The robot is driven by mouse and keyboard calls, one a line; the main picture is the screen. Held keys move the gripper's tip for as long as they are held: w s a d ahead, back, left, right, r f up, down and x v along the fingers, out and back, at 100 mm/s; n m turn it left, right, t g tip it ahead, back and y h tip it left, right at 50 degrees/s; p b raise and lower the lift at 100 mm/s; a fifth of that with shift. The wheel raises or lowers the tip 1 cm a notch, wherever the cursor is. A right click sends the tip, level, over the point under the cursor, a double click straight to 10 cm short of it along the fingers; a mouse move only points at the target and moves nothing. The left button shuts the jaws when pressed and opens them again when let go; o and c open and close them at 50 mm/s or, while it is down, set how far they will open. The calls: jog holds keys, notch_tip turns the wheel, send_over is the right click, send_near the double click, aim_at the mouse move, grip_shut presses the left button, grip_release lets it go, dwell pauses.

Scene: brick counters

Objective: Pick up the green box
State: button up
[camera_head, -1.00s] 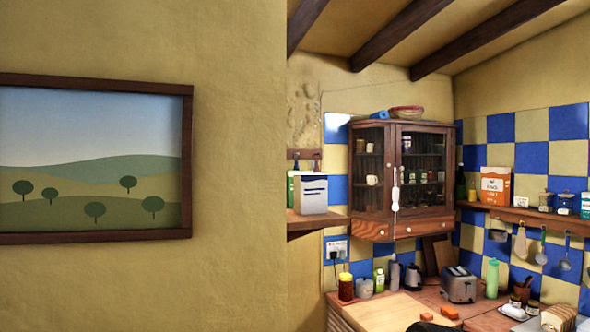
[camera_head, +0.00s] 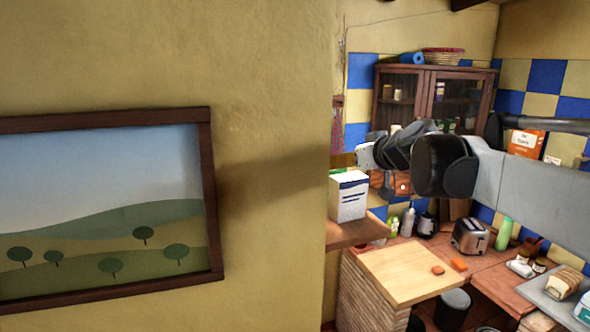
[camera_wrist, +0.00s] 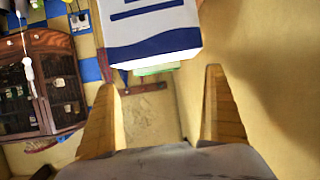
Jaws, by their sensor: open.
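A white box (camera_head: 348,198) with a dark blue band and blue stripes stands on a wooden wall shelf, near the corner of the yellow wall. In the wrist view the white box (camera_wrist: 150,28) appears upside down, beyond my fingers. A sliver of a green box (camera_wrist: 156,69) shows behind it; most of the green box is hidden. My gripper (camera_head: 343,160) appears just above the boxes in the head view. In the wrist view its two tan fingers (camera_wrist: 161,80) are spread wide with nothing between them.
The wooden shelf (camera_head: 355,232) holds the boxes. The yellow wall (camera_head: 270,190) stands close on the left. A glass-door cabinet (camera_head: 455,90) hangs behind my arm. Below are a counter (camera_head: 405,272), a toaster (camera_head: 470,237) and a green bottle (camera_head: 504,233).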

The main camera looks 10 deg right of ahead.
jog(key=p+x, duration=0.1)
jog(key=x, duration=0.2)
jog(key=p+x, duration=0.1)
jog(key=x, duration=0.5)
jog(key=shift+w+d+f+p, duration=0.15)
jog(key=shift+w+d+p, duration=0.05)
jog(key=shift+p, duration=0.2)
jog(key=shift+s, duration=0.25)
jog(key=shift+s+d, duration=0.1)
jog(key=shift+s, duration=0.1)
jog(key=c, duration=0.3)
jog(key=shift+w, duration=0.15)
jog(key=c, duration=0.9)
